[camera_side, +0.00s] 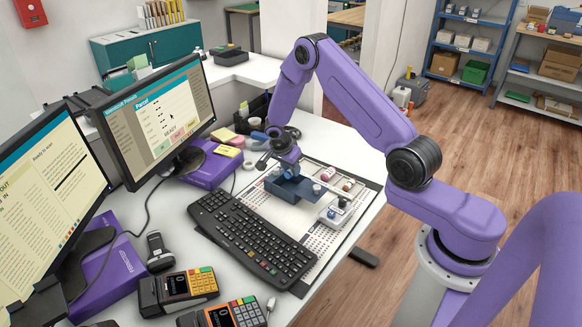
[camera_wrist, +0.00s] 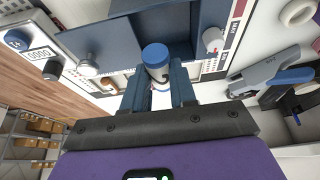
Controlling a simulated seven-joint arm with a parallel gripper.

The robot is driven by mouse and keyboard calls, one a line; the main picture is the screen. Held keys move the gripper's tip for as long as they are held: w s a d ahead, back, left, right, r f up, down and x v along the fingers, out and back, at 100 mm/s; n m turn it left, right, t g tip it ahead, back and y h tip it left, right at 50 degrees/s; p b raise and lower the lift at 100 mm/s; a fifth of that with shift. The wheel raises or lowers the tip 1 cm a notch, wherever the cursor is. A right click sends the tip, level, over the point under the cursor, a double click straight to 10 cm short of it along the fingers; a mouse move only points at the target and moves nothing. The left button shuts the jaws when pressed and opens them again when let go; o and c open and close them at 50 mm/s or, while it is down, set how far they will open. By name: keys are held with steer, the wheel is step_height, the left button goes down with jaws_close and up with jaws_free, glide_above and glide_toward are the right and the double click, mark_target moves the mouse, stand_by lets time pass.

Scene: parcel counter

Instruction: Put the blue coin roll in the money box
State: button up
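The blue coin roll (camera_wrist: 156,58), a pale cylinder with a blue end, stands between the two fingers of my gripper (camera_wrist: 158,90) in the wrist view. The fingers appear to press on it from both sides. The dark blue money box (camera_wrist: 207,14) lies just beyond the roll, with a flat dark blue panel (camera_wrist: 105,42) bearing a round metal knob to its left. In the side view my gripper (camera_side: 288,168) is over the money box (camera_side: 290,188) on the counter mat. The roll is too small to make out there.
Other rolls (camera_side: 348,185) lie on the mat to the right of the box, near a small device with a display (camera_side: 337,210). A black keyboard (camera_side: 253,236) lies in front. A grey-and-blue tool (camera_wrist: 270,78) is at the right in the wrist view.

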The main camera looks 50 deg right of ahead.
steer(key=o, duration=0.5)
steer(key=v, duration=1.7)
steer(key=shift+a+r, duration=0.15)
steer(key=s+a+r+n+t+y, duration=0.1)
steer(key=s+a+r+n, duration=0.2)
steer(key=s+a+n, duration=0.35)
steer(key=s+a+r+n+y, duration=0.1)
steer(key=s+a+r+n, duration=0.2)
steer(key=s+a+n, duration=0.4)
steer(key=s+n+y, duration=0.1)
steer(key=s+n, duration=0.4)
steer(key=s, duration=0.2)
steer(key=s+n+y, duration=0.1)
steer(key=s+n, duration=0.5)
steer(key=s, duration=0.2)
steer(key=s+r+n+g, duration=0.1)
steer(key=s+n, duration=0.4)
steer(key=s, duration=0.2)
steer(key=shift+s+a+n+y, duration=0.1)
steer(key=shift+s+n+y, duration=0.1)
steer(key=shift+n+y, duration=0.2)
